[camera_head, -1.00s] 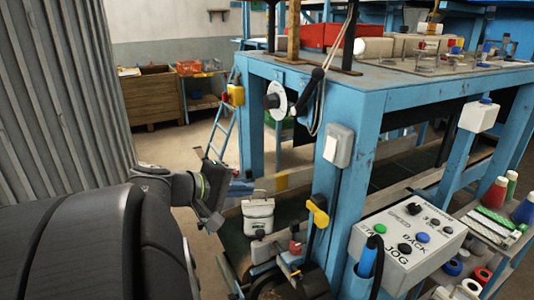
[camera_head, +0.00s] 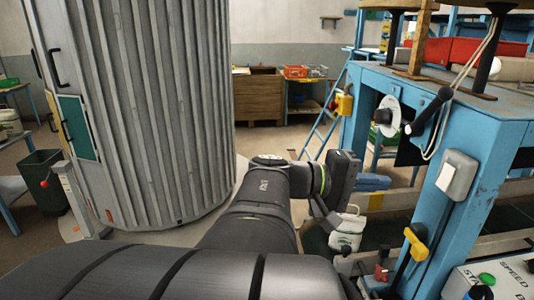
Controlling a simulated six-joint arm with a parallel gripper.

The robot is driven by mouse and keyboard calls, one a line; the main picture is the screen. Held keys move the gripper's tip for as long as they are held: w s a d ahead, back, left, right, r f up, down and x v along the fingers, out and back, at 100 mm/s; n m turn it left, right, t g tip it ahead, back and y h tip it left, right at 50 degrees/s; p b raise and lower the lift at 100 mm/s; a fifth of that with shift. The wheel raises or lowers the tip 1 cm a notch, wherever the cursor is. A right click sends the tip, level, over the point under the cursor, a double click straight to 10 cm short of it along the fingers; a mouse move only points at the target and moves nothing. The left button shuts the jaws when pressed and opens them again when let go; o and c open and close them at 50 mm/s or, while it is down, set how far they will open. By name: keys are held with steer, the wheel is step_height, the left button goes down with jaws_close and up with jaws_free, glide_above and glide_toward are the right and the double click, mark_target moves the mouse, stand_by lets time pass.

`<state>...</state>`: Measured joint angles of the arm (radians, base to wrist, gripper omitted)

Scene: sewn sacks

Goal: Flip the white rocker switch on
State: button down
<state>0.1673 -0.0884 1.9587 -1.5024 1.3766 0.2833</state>
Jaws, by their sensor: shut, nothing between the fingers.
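A white switch box (camera_head: 457,175) with a paler front plate is fixed to the near blue post of the machine frame, at the right. Its rocker position is too small to tell. My gripper (camera_head: 326,218) hangs at the end of my arm, near the middle of the picture, pointing down. It is shut and empty, left of the switch box and well apart from it.
A yellow lever (camera_head: 416,244) and a control panel (camera_head: 495,281) with a green button are below the switch box. A white disc (camera_head: 388,116) and a black handle (camera_head: 430,110) stick out from the frame. A large corrugated drum (camera_head: 145,100) stands at left.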

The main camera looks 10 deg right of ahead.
mark_target(440, 186)
steer(key=d, duration=0.4)
steer(key=d+f, duration=0.1)
steer(key=d, duration=0.7)
steer(key=shift+d+f, duration=0.1)
steer(key=shift+f, duration=0.15)
steer(key=shift+d, duration=0.2)
steer(key=shift+f, duration=0.1)
steer(key=a+f, duration=0.1)
steer(key=a, duration=1.3)
steer(key=shift+f, duration=0.35)
steer(key=shift+d, duration=0.1)
